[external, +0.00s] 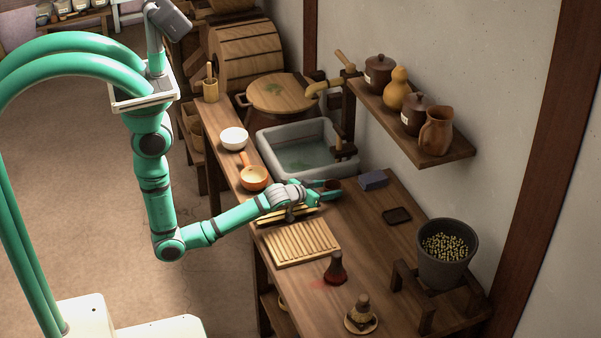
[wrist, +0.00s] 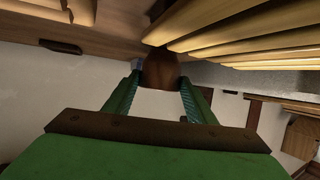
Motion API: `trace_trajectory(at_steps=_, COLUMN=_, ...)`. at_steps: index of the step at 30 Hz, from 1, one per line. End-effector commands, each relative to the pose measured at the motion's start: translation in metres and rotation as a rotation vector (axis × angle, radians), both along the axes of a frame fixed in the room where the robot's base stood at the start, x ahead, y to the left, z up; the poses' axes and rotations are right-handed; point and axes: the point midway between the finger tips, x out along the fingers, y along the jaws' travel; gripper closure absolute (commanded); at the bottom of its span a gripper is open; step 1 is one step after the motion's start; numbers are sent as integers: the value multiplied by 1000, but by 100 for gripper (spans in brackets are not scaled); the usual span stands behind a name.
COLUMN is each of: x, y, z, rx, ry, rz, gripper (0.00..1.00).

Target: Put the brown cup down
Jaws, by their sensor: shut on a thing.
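The brown cup (wrist: 161,70) is between the two fingers of my gripper (wrist: 158,88) in the wrist view. In the external view my gripper (external: 326,188) is shut on the cup (external: 333,184), which shows only as a small dark shape between the green fingers. It is at the near side of the stone sink, over the wooden counter (external: 375,240). I cannot tell whether the cup's base touches the counter. Part of the cup is hidden by the fingers.
A slatted rack (external: 302,243) lies in front of my arm, and the basin (external: 300,150) is behind it. A blue block (external: 373,180) and a dark tray (external: 397,215) are to the right. Counter between rack and tray looks clear.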

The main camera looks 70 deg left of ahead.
Motion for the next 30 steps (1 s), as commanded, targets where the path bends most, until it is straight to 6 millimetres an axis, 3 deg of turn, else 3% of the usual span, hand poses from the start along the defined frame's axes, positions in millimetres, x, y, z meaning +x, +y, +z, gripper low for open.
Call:
trace_trajectory(at_steps=11, x=0, y=0, z=-5, rx=-1, ry=-1, rz=-1, gripper=74)
trace_trajectory(at_steps=12, x=0, y=0, z=-6, rx=-1, ry=-1, rz=-1, gripper=47)
trace_trajectory(at_steps=14, x=0, y=0, z=-5, rx=-1, ry=-1, rz=-1, gripper=33)
trace_trajectory(at_steps=15, x=0, y=0, z=-5, rx=-1, ry=-1, rz=-1, gripper=31)
trace_trajectory(at_steps=25, x=0, y=0, z=-2, rx=0, ry=-2, rz=-1, gripper=31)
trace_trajectory(at_steps=30, x=-17, y=-8, z=5, rx=-2, ry=-2, rz=-2, gripper=31)
